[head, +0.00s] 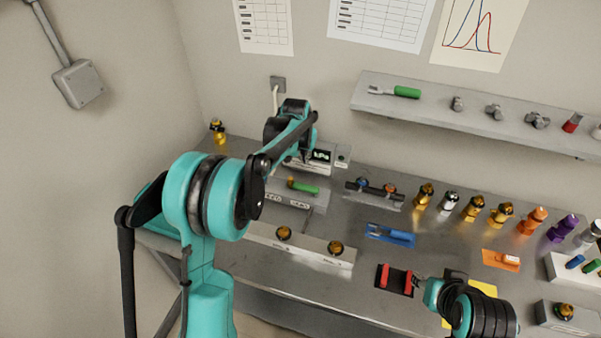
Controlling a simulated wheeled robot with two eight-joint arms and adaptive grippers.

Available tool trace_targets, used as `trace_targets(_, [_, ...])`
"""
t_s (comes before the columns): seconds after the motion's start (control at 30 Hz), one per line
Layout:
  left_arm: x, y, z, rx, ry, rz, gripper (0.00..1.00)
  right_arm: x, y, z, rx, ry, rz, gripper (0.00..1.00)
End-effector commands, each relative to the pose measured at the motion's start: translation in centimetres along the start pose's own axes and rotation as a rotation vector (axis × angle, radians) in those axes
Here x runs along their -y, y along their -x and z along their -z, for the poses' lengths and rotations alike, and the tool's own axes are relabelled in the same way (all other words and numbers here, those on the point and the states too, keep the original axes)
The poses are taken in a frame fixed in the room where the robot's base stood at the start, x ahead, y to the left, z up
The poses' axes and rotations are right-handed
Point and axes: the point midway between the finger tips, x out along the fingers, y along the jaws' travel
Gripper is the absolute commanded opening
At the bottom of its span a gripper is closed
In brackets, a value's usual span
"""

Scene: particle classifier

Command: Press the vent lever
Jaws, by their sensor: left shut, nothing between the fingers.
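A lever with a green handle (304,188) lies nearly flat on a grey panel (318,208) at the back left of the bench. It is the likely vent lever; the labels in front of it are too small to read. My left gripper (304,152) is shut and empty, behind and above the lever, by the box with the kPa display (320,156). It looks apart from the lever, and its fingertips are mostly hidden by its own arm. My right arm shows at the bottom right, but its fingers cannot be made out.
A white block with brass knobs (310,246) stands in front of the panel. A blue tool mat (404,240) and a black mat with red handles (408,285) lie to the right. Several coloured fittings (474,208) line the back. A wall shelf (430,111) hangs above.

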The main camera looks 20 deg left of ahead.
Motion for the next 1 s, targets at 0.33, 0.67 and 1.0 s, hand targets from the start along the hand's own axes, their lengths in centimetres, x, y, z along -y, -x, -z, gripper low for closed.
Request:
trace_targets(0.33, [0.1,-1.3,0.5,0.010,-0.001,-0.001,0.00,0.0,0.1,0.0,0.000,0.000,0.000,0.40])
trace_targets(0.67, [0.1,-2.7,0.4,0.009,-0.001,-0.001,0.00,0.0,-0.3,-0.3,0.000,0.000,0.000,0.40])
trace_targets(1.0, [0.1,-9.8,0.3,0.009,-0.001,-0.001,0.00,0.0,-2.1,-1.5,0.000,0.000,0.000,0.40])
